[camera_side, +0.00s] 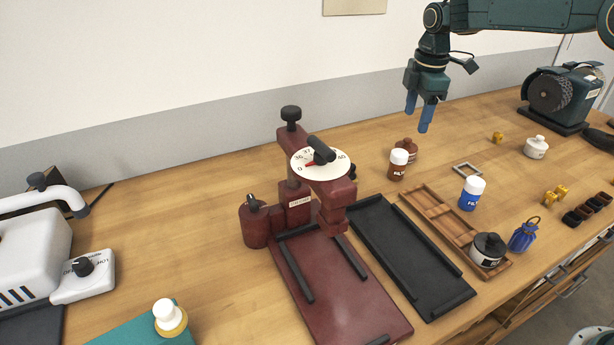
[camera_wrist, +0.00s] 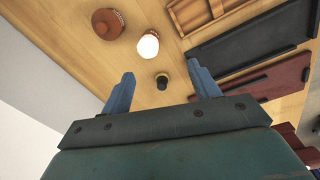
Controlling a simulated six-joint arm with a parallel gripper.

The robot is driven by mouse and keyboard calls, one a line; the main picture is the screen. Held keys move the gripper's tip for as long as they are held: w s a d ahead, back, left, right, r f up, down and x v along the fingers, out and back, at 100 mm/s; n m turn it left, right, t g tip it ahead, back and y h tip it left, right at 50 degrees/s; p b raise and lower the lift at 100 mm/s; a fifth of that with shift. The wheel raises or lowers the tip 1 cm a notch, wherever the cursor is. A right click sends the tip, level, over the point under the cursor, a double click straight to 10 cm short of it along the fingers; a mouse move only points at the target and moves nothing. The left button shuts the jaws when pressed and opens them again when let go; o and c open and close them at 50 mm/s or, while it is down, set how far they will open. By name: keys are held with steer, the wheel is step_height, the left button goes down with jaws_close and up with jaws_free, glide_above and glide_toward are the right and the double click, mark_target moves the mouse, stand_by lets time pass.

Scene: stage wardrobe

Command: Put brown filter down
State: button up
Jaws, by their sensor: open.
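The brown filter (camera_side: 397,171) is a small brown bottle with a white cap and a white-lettered label. It stands upright on the wooden bench, just right of the red press. In the wrist view its white cap (camera_wrist: 148,45) shows beyond the fingertips, and most of its body is hidden beneath the cap. My gripper (camera_side: 418,113) is open and empty, its blue fingers hanging above the bench, higher than the filter. The two fingers (camera_wrist: 161,73) are spread apart in the wrist view with nothing between them touching.
A brown jar (camera_side: 409,144) stands close behind the filter. The red press (camera_side: 291,200), a black tray (camera_side: 400,258) and a wooden tray (camera_side: 422,205) lie in front and left. A blue white-capped bottle (camera_side: 470,195) and a grey frame (camera_side: 467,169) are to the right. A grinder (camera_side: 562,97) stands far right.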

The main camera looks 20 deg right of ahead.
steer(key=s+a+r+m+t, duration=0.1)
steer(key=s+r+m, duration=0.4)
steer(key=s, duration=0.4)
steer(key=s+a+r+m+t, duration=0.1)
steer(key=s+r+m+t, duration=0.1)
steer(key=s+r, duration=0.65)
steer(key=s+f+m+t, duration=0.1)
steer(key=s+f+m, duration=0.2)
steer(key=s, duration=0.7)
steer(key=s+f+m+t, duration=0.1)
steer(key=s+f+m, duration=0.2)
steer(key=s, duration=0.7)
steer(key=shift+s+a+m, duration=0.15)
steer(key=shift+a+m, duration=0.05)
steer(key=shift+m, duration=0.5)
steer(key=shift+f, duration=0.1)
